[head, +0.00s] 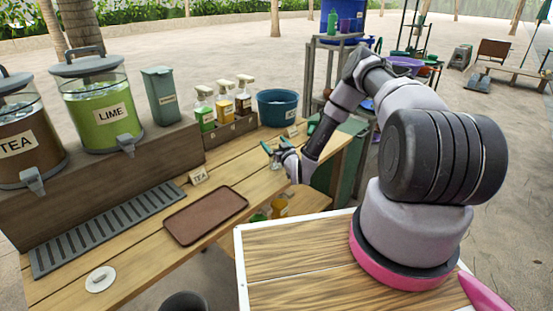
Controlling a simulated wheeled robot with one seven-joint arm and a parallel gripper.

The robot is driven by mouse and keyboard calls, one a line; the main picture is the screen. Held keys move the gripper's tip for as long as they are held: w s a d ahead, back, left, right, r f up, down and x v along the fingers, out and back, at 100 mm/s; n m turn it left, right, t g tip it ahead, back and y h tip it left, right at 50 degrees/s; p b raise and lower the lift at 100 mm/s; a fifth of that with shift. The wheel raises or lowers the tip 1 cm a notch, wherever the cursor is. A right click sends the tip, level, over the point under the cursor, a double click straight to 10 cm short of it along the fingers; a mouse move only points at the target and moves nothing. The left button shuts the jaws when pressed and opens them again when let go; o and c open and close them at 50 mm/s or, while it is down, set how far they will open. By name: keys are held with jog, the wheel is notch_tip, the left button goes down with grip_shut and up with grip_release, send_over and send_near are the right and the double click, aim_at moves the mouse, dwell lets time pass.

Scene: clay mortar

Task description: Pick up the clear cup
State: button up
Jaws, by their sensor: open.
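My gripper (276,146) is open, with teal fingertips, above the back right part of the wooden counter (240,172). It is in front of the blue tub and to the right of the bottle caddy. I cannot make out a clear cup anywhere in the head view; it may be hidden or too small to tell. Nothing shows between the fingers, though they are small in this view.
Tea (22,140) and lime dispensers (103,112) stand on a raised shelf at the left. A brown tray (206,214), drip grate (108,228), white lid (100,279), TEA sign (199,176), bottle caddy (230,130) and blue tub (277,106) are on the counter.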

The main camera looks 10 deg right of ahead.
jog(key=shift+w, duration=0.2)
jog(key=c, duration=1.5)
